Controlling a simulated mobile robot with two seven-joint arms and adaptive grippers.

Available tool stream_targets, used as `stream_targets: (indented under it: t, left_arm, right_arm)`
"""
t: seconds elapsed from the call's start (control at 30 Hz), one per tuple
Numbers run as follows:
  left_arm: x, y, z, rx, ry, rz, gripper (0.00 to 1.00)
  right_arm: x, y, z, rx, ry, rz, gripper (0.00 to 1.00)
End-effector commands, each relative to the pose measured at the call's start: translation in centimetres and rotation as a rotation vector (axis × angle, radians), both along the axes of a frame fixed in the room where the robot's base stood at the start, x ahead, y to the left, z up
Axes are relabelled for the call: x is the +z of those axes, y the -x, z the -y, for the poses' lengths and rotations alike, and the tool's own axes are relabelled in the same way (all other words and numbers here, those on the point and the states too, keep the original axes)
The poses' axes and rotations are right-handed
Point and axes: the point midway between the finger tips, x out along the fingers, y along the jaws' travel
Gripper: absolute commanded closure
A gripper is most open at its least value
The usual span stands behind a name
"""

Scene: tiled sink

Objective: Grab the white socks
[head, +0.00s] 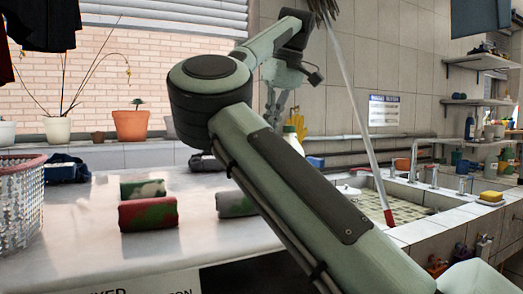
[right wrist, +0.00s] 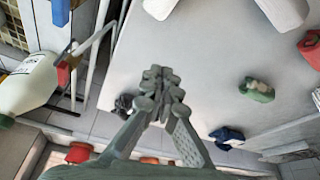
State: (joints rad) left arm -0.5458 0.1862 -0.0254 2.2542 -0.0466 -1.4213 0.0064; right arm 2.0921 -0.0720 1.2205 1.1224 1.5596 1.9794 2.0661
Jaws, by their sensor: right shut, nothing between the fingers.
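I cannot pick out white socks with certainty. A pale shape (right wrist: 160,8) and a pale rounded piece (right wrist: 285,12) are cut off at the top of the right wrist view; I cannot tell what they are. A small white item (head: 347,190) lies by the sink's near left edge. My right gripper (right wrist: 162,78) is shut and empty, above the counter, with its fingertips together. In the head view it hangs (head: 283,108) beyond my bent right arm, which hides part of the counter. My left gripper is not in view.
A red-green roll (head: 148,228), a green-and-white roll (head: 143,188) and a grey-green roll (head: 236,205) lie on the counter (head: 80,235). A wire basket (head: 18,215) stands left. The sink (head: 400,205) is right, with a pole leaning in it. A white bottle (right wrist: 28,85) stands near my gripper.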

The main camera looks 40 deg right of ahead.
Motion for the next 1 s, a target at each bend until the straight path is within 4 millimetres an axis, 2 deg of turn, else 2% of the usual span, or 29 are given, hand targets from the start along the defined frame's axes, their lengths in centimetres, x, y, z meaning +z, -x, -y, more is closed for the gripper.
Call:
stream_targets:
  t: [0.5,0.6,0.7,1.0]
  left_arm:
    - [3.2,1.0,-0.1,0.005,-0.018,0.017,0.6]
    - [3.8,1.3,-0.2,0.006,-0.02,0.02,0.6]
    - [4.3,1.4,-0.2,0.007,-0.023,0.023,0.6]
    - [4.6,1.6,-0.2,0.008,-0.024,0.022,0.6]
  right_arm:
    - [-9.5,-3.2,0.1,0.0,0.006,-0.004,1.0]
    - [-9.1,-1.3,0.1,-0.004,0.005,0.002,1.0]
    - [-9.0,-0.1,0.1,-0.003,0.008,0.0,1.0]
    - [-8.9,0.9,0.1,0.0,0.006,-0.001,1.0]
